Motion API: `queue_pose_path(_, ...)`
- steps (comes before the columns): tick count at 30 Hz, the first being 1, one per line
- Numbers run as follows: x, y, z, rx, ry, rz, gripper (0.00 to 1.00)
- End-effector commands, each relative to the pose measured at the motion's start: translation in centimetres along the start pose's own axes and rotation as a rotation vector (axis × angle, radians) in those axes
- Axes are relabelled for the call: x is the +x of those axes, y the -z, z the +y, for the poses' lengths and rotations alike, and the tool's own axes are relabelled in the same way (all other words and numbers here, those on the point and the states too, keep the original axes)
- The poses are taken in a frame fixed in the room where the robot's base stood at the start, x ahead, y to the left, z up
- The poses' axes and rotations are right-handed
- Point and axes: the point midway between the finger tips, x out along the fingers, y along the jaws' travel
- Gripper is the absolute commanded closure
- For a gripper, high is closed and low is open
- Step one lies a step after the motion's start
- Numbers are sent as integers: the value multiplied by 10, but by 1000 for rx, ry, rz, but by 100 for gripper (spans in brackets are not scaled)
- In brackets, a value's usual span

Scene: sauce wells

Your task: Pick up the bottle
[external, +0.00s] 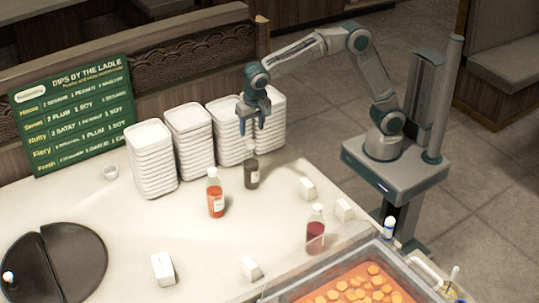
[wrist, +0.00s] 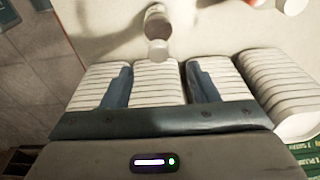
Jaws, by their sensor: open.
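Three bottles stand upright on the counter in the external view. One is dark (external: 251,172) with a white label, one orange-red (external: 215,198), and one deep red (external: 315,233) near the orange tray. I cannot tell which one the task means. My gripper (external: 252,125) is open and empty, above and slightly behind the dark bottle, in front of the white stacks. In the wrist view my two fingers (wrist: 160,78) are spread, with the dark bottle (wrist: 155,20) beyond their tips near the top edge. Part of the orange-red bottle shows there too.
Several stacks of white containers (external: 151,165) stand close behind the bottles, right by my gripper. Small white blocks (external: 162,268) are scattered on the counter (external: 120,225). A clear-walled tray of orange pieces, a dark round lid (external: 75,255) and a green menu board (external: 75,110) surround them.

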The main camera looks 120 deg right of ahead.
Motion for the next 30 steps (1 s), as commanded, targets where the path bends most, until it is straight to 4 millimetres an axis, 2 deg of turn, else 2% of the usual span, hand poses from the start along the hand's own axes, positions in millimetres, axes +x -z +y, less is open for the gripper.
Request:
queue_pose_path(1, 11, 0, 1, 0, -5, -2, 46)
queue_pose_path(4, 27, 0, 1, -1, -3, -2, 46)
queue_pose_path(13, 51, 3, 2, -1, -2, -1, 46)
queue_pose_path(21, 89, 5, 4, -3, -1, -2, 46)
queue_pose_path(30, 94, 5, 3, -2, 1, -1, 46)
